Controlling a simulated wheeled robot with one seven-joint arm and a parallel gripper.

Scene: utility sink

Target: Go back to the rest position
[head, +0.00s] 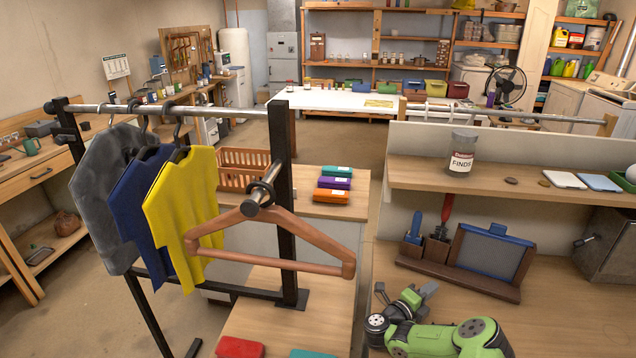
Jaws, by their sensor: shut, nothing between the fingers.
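My green arm reaches in from the bottom edge of the head view, over the right-hand wooden bench. My gripper (428,291) is small in view, with its grey fingers together and nothing seen between them. It is above or in front of the bench top, left of the small framed board (490,254); its exact height cannot be told. A wooden hanger (275,244) is on the near end of the rail, left of my gripper and apart from it.
A clothes rack (283,200) holds grey, blue and yellow shirts (185,215). A shelf (500,183) with a FINDS jar (462,153) stands over the bench. A metal box (607,250) is at right. Open floor shows behind.

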